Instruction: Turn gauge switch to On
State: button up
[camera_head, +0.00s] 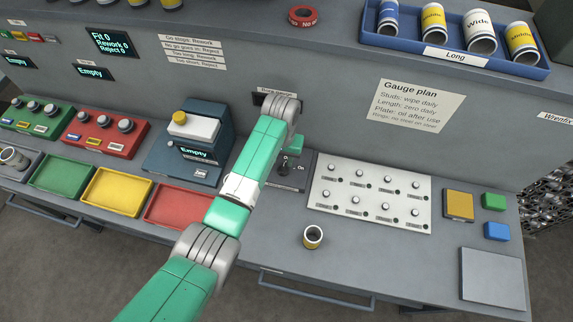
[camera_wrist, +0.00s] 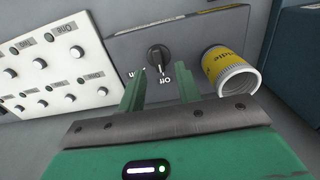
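The gauge switch is a small black knob (camera_wrist: 158,55) on a dark grey plate, with "Off" and "On" labels beside it. The wrist view shows it upside down. In the head view the switch (camera_head: 285,171) shows just past my arm, partly covered. My gripper (camera_wrist: 160,88) is open and empty, its two green fingers apart, with the knob ahead of and between them, not visibly touched. In the head view only a bit of my gripper (camera_head: 295,145) shows behind the wrist.
A white panel of knobs (camera_head: 368,193) lies to the switch's right. A blue-grey station (camera_head: 190,140) and red tray (camera_head: 180,206) are left. A small cylinder (camera_head: 312,237) stands in front, with bare bench around it.

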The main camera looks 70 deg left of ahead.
aim_at(283, 167)
notch_tip(283, 167, down, 4)
jog(key=shift+f, duration=0.1)
jog(key=shift+w, duration=0.1)
grip_shut()
jog(key=m+p, duration=0.1)
jog(key=m, duration=0.4)
jog(key=shift+m, duration=0.4)
jog(key=m+p, duration=0.1)
jog(key=m, duration=0.4)
jog(key=shift+m, duration=0.7)
grip_release()
